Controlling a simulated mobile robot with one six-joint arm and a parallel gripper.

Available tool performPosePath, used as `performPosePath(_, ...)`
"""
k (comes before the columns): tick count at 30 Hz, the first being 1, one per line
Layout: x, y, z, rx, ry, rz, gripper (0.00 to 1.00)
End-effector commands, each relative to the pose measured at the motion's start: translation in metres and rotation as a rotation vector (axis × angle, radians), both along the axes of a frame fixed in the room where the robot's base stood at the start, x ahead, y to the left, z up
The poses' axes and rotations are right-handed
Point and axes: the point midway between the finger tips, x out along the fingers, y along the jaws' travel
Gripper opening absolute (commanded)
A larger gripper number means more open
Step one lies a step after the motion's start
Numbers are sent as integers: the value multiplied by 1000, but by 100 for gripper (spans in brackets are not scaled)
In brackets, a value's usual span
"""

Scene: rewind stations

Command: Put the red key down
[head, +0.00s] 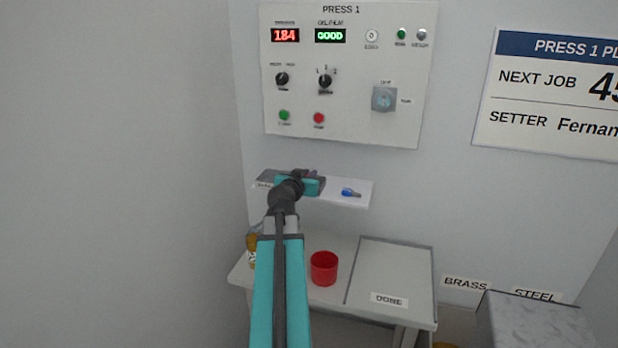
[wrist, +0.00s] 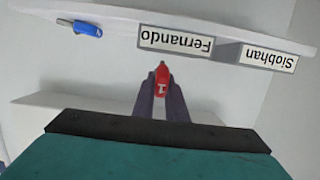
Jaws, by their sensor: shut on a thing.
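The red key (wrist: 162,77) shows in the wrist view between the two fingers of my gripper (wrist: 161,88), which is shut on it. The key carries a white mark like a 1, and its dark tip points toward the shelf. In the head view my gripper (head: 308,176) is at the small white shelf (head: 352,201) under the panel, and the key is hidden there. In the wrist view the key is in front of the label Fernando (wrist: 176,42), with the label Siobhan (wrist: 269,57) beside it. I cannot tell whether the key touches anything but my fingers.
A blue key (head: 350,193) lies on the shelf, right of my gripper. The PRESS 1 panel (head: 348,120) is above. Below is a table with a red cup (head: 324,268) and a tray (head: 392,262) labelled DONE. A grey block (head: 535,322) stands at lower right.

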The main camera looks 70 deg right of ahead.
Motion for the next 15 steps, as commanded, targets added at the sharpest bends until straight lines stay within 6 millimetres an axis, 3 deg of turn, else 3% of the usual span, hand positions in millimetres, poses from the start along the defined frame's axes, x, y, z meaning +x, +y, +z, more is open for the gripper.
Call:
performPosePath(7,9,-27,-1,0,1,-1,0)
performPosePath(15,12,-35,-3,0,-1,-1,0)
